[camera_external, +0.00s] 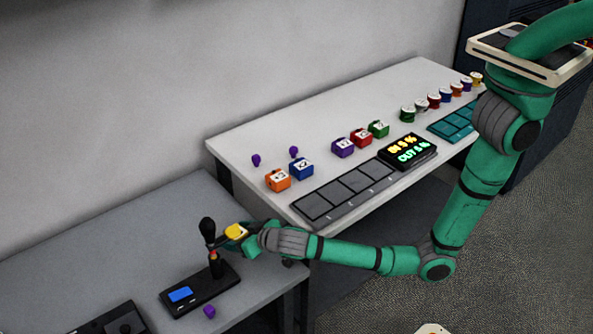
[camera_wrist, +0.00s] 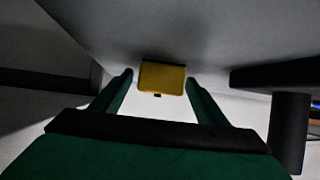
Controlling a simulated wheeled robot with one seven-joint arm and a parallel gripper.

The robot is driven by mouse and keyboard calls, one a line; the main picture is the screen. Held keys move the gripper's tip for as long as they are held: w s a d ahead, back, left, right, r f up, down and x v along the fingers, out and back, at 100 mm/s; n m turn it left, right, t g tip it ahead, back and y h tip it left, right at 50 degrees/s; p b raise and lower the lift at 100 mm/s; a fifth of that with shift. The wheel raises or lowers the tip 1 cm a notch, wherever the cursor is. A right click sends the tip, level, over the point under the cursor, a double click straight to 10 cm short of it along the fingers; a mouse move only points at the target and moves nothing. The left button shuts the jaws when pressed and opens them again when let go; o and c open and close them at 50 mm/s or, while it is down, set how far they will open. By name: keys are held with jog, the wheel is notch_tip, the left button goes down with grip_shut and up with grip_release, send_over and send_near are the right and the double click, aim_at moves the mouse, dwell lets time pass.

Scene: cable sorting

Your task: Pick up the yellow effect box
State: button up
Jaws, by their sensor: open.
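The yellow effect box (camera_external: 236,231) is at the right part of the lower grey table, at the end of my green arm. In the wrist view the yellow box (camera_wrist: 162,77) lies ahead, centred between my two green fingers. My gripper (camera_wrist: 160,88) is open, with one finger on each side of the box and a visible gap to each. In the external view my gripper (camera_external: 248,236) is beside the box and partly hidden by it and the wrist. Whether the box rests on the table is hard to tell.
A black device with a dark upright stick (camera_external: 208,232) and a blue screen (camera_external: 180,294) stands just left of the box. A small purple piece (camera_external: 209,311) lies in front. The higher white table (camera_external: 330,113) holds orange, blue, purple, red and green boxes and a display (camera_external: 408,151).

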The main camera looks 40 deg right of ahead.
jog(key=shift+c, duration=0.6)
jog(key=c, duration=1.1)
jog(key=shift+c, duration=0.2)
